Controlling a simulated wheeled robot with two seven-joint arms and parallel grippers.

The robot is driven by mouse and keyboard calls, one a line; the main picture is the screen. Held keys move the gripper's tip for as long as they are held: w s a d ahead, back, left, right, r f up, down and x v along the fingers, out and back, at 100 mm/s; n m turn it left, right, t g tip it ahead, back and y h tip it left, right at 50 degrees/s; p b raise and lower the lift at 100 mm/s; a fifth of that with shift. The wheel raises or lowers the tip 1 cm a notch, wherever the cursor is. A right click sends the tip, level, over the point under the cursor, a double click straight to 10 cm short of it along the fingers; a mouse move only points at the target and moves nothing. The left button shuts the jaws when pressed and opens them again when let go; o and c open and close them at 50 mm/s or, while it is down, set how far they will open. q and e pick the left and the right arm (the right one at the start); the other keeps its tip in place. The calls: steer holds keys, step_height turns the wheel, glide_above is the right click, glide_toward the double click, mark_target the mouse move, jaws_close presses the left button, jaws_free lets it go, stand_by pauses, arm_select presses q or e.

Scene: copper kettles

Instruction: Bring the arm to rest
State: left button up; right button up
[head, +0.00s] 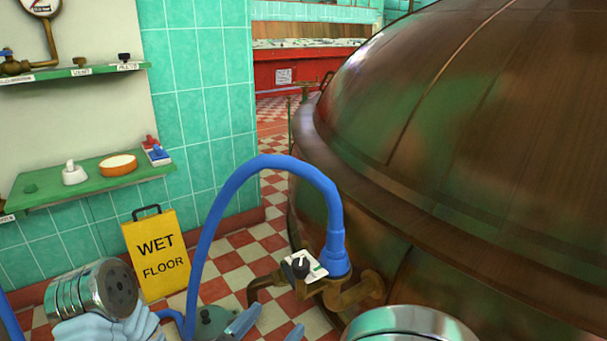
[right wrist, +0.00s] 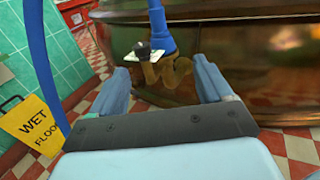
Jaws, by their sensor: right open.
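My right gripper (head: 270,331) shows at the bottom of the head view, with only the ends of its two blue fingers in sight. In the right wrist view the right gripper (right wrist: 165,80) is open, with nothing held between its fingers. Beyond the fingers is a brass valve (head: 350,293) with a black knob on a white plate (head: 301,266). The valve, also in the right wrist view (right wrist: 178,68), joins the copper kettle (head: 480,110) to a blue hose (head: 245,172). The gripper looks apart from them. My left gripper is not in view; a chrome part of my arm shows at lower left.
A yellow wet floor sign (head: 158,262) stands by the tiled wall at left. Green shelves (head: 95,183) above it hold small items, including an orange dish (head: 118,166). The hose loops close to my right gripper.

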steer(key=w+d+f+m+g+p, duration=0.25)
steer(key=d+f+g, duration=0.6)
steer(key=f, duration=0.55)
steer(key=s+d+f+m+g+y+p, duration=0.4)
steer(key=s+f+m+g+y, duration=0.75)
steer(key=f+m, duration=0.5)
steer(key=w+d+m+t, duration=0.1)
steer(key=d+m+t, duration=0.1)
steer(key=m, duration=0.4)
steer(key=w+d+f+m+t+y+p, duration=0.1)
steer(key=w+d+m+t, duration=0.1)
steer(key=m, duration=0.5)
steer(key=shift+w+d+f+t+p, duration=0.2)
steer(key=shift+d+f+t+p, duration=0.15)
steer(key=shift+t, duration=0.35)
steer(key=shift+r, duration=0.15)
